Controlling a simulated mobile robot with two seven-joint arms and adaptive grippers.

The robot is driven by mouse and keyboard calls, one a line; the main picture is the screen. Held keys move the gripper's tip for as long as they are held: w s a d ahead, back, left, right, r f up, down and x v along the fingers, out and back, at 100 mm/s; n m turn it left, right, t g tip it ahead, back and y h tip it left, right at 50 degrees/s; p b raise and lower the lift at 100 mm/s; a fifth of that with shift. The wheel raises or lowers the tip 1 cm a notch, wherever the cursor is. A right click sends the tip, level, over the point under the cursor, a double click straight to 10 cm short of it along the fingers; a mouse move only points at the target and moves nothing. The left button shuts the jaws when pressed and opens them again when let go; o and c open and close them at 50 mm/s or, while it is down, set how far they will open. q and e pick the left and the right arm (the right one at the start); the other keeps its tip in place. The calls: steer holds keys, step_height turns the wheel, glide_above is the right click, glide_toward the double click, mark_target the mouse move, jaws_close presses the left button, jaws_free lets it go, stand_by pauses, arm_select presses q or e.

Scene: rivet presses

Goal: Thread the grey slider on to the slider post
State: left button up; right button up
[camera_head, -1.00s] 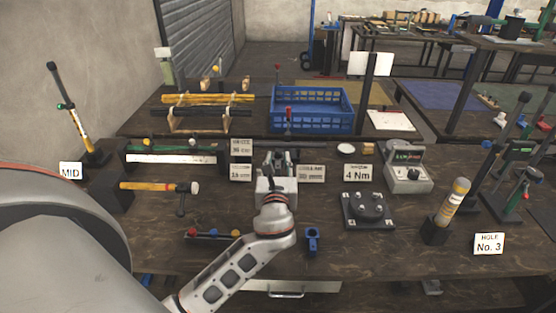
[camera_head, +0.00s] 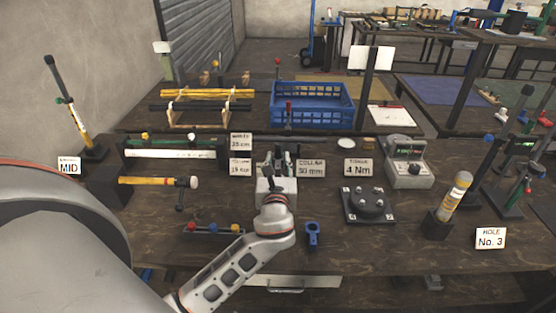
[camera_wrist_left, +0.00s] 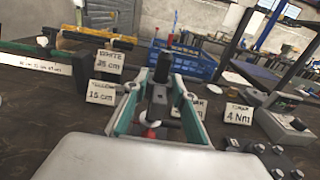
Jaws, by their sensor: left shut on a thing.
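My left gripper (camera_head: 278,165) is over the middle of the dark bench. In the left wrist view, its two green-lined fingers (camera_wrist_left: 158,92) stand around a dark grey upright piece (camera_wrist_left: 161,72) and are shut on it. I cannot tell for sure from its shape that it is the grey slider. A red knob (camera_wrist_left: 152,133) shows low between the fingers. Beyond the gripper, a thin upright with a red top (camera_head: 289,105) shows; I cannot tell whether it is the slider post. The held piece's lower end is mostly hidden. My right gripper is out of view.
Sign cards, including the collar card (camera_head: 311,169) and the 4 Nm card (camera_head: 357,168), stand close around the gripper. A blue crate (camera_head: 311,92) is behind. A blue bracket (camera_head: 312,235), a black round fixture (camera_head: 368,204) and a hammer (camera_head: 150,181) lie nearby.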

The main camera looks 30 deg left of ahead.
arm_select(q)
steer(key=shift+f, duration=0.35)
steer(key=o, duration=1)
steer(key=shift+f, duration=0.1)
steer(key=shift+f, duration=0.1)
steer(key=shift+s+d+f, duration=0.1)
steer(key=shift+s+d, duration=0.05)
steer(key=shift+s, duration=0.05)
steer(key=v, duration=0.7)
steer(key=r+v, duration=0.1)
steer(key=v, duration=0.3)
steer(key=shift+s+d, duration=0.2)
steer(key=shift+f, duration=0.1)
